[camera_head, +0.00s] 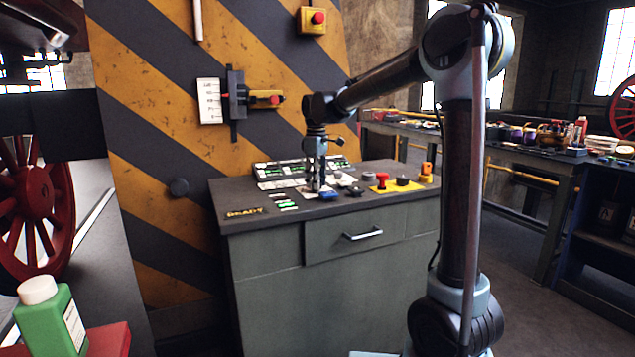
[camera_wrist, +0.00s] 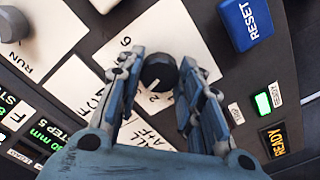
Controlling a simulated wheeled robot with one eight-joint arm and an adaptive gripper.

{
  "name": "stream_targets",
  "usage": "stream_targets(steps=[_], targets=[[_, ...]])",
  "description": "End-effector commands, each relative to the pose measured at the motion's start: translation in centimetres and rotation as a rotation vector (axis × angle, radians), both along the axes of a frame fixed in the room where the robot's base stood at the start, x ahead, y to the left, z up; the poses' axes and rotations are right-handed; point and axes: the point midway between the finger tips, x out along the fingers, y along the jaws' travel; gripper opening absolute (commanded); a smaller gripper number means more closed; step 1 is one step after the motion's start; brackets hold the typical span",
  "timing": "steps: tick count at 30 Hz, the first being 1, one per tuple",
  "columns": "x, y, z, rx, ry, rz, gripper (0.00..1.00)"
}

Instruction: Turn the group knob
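The round black group knob (camera_wrist: 158,72) has a white pointer line and stands on a white numbered dial plate (camera_wrist: 172,38) on the console top. In the wrist view my gripper (camera_wrist: 160,70) points down over it, one finger on each side of the knob. The fingers are apart, and I cannot tell whether either one touches the knob. In the head view my gripper (camera_head: 316,187) is low over the console (camera_head: 262,228), and the knob is hidden behind it.
A blue RESET button (camera_wrist: 246,22) and a lit green indicator (camera_wrist: 263,103) are close to my right finger. A grey knob (camera_wrist: 14,24) marked RUN is at upper left. A red button (camera_head: 382,178) on a yellow plate stands right on the console.

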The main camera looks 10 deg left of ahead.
Motion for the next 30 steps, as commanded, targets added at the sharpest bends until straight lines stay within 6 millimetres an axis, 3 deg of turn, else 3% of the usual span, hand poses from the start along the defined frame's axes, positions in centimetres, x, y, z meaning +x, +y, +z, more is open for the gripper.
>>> stream_targets(steps=[14,30], targets=[[0.42,-0.37,0.05,-0.003,-0.005,-0.068,0.10],[0.42,-0.31,0.07,-0.004,-0.008,-0.513,0.10]])
